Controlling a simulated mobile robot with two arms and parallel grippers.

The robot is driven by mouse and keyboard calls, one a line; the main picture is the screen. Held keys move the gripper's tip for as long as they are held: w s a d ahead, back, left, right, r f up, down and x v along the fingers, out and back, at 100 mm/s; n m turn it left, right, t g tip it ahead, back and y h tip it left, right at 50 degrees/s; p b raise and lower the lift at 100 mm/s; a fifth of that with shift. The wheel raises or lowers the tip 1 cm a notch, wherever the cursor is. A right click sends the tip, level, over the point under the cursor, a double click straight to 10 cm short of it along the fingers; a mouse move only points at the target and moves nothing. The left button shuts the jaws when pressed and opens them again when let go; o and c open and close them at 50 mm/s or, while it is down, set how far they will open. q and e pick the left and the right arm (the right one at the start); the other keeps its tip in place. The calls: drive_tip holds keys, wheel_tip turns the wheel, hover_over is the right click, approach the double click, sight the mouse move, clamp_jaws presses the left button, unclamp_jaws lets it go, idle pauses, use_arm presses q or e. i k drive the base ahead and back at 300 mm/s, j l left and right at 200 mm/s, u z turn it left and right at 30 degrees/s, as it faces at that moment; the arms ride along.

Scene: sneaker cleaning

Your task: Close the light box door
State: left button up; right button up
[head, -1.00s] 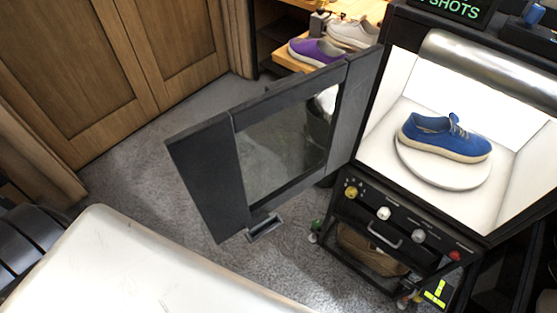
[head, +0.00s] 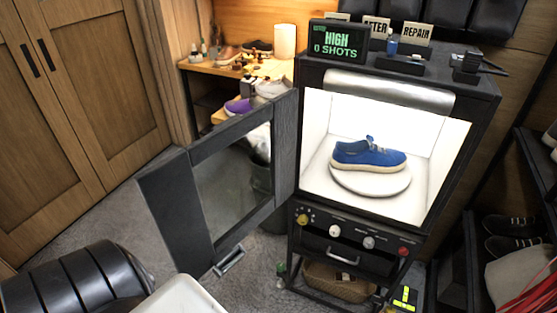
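The light box (head: 400,82) is a black cabinet with a bright white interior. Its door (head: 168,208) is a dark frame with a glass pane, hinged on the left side and swung wide open toward me. A blue sneaker (head: 368,154) stands on a round white turntable (head: 370,180) inside. Neither of my grippers shows in the head view. A black ribbed part at the lower left seems to be my own arm.
A control panel with knobs (head: 334,231) is below the opening. A wicker basket (head: 338,282) sits underneath. A display reading "HIGH 0 SHOTS" (head: 337,42) stands on top. Shelves with dark shoes (head: 514,246) are at right; wooden cabinets (head: 75,90) at left. Grey carpet (head: 120,232) is clear left of the door.

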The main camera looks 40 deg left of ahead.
sight(168, 190)
drive_tip(key=j+z, duration=0.1)
drive_tip(key=j, duration=0.3)
drive_tip(key=k+j+z, duration=0.1)
drive_tip(key=j, duration=0.35)
drive_tip(key=j+z, duration=0.1)
drive_tip(key=j, duration=0.3)
drive_tip(key=k+j+z, duration=0.1)
drive_tip(key=j, duration=0.3)
drive_tip(key=k+j+z, duration=0.1)
drive_tip(key=j, duration=0.3)
drive_tip(key=k+j, duration=0.1)
drive_tip(key=j, duration=0.25)
drive_tip(key=k+j, duration=0.15)
drive_tip(key=j, duration=0.25)
drive_tip(key=i+j+z, duration=0.1)
drive_tip(key=j, duration=0.3)
drive_tip(key=i+j+z, duration=0.1)
drive_tip(key=j, duration=0.35)
drive_tip(key=i+j+z, duration=0.1)
drive_tip(key=j, duration=0.35)
